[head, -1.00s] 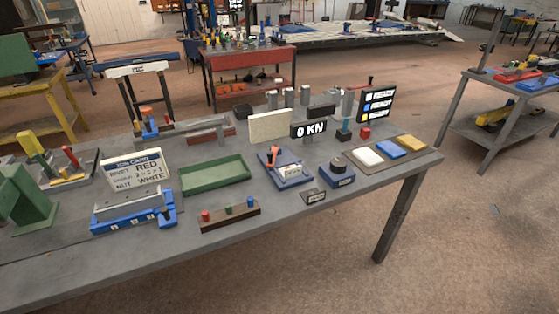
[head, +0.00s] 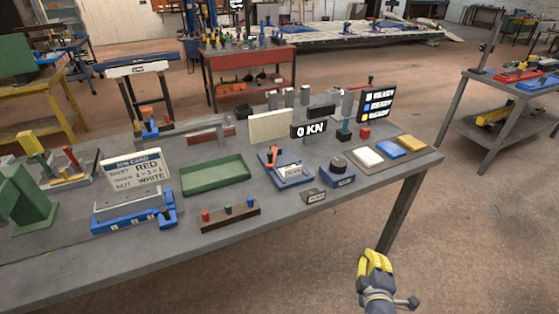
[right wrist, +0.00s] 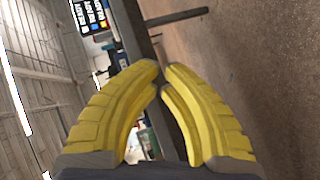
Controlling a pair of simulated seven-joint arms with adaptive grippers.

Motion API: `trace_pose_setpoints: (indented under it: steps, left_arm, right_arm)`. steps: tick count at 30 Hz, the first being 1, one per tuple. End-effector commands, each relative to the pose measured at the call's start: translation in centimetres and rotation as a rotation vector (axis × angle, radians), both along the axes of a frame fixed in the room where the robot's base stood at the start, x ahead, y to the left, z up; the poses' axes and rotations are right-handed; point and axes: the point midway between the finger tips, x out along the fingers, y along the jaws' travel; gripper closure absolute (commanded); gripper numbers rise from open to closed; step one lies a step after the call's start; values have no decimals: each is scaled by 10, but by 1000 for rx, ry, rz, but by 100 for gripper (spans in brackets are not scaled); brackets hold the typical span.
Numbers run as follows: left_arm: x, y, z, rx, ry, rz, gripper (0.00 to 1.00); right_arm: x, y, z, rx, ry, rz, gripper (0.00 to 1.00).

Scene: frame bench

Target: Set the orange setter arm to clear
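The orange setter arm (head: 273,156) stands tilted on a blue base (head: 294,183) near the middle of the bench in the head view. A small white label plate (head: 291,171) is on the same base; its lettering is too small to read. My right gripper (head: 375,263) is in front of the bench's right end, low and well apart from the setter. In the right wrist view its yellow fingers (right wrist: 161,76) come together at the tips with nothing visible between them, so it looks shut and empty. My left gripper is not in view.
A blue box with a dark knob (head: 338,166) stands right of the setter, a green tray (head: 215,175) left. Behind is a "0 KN" display (head: 308,129). A rack with coloured pegs (head: 230,216) and a small sign (head: 314,196) are in front. Open floor surrounds my right gripper.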

Motion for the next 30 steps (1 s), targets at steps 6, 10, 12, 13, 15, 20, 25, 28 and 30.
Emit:
trace_pose_setpoints:
  steps: [6,10,12,13,15,20,25,28,30]
  left_arm:
    - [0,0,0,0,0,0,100]
    - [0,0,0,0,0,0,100]
    - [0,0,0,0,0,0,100]
    - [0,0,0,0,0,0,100]
    - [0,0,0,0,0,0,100]
    - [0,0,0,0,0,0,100]
    - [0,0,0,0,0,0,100]
    - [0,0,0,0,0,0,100]
    - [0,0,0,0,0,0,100]
  right_arm:
    - [80,43,51,-207,-227,214,100]
    - [116,71,81,-346,-354,339,100]
    - [132,87,95,-427,-421,407,100]
    - [138,94,101,-462,-448,436,100]
    - [152,109,114,-547,-512,504,100]
    - [178,142,138,-748,-647,659,100]
    - [198,170,153,-972,-770,825,100]
    - [209,180,156,-1107,-829,925,100]
    - [216,185,158,-1202,-865,996,100]
